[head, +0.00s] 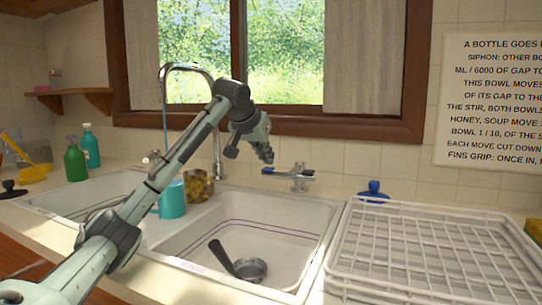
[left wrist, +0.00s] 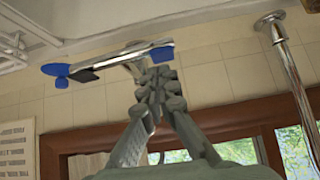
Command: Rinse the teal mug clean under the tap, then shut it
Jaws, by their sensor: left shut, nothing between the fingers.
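The teal mug (head: 172,199) stands at the divider between the two sink basins, partly behind my left arm, its handle to the left. The tap's tall curved spout (head: 190,67) is above it, and a thin bluish stream (head: 165,125) falls from its end. The tap lever with blue ends (head: 290,172) is behind the right basin and also shows in the left wrist view (left wrist: 112,62). My left gripper (head: 268,157) is shut and empty, close to the lever's left end; contact cannot be told. My right gripper is out of view.
A black-handled pan or ladle (head: 250,268) lies in the right basin. A brown jar (head: 198,186) stands behind the mug. A white wire rack (head: 425,240) fills the right counter, with a blue-topped plug (head: 373,190) behind it. A green bottle (head: 75,160) stands at left.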

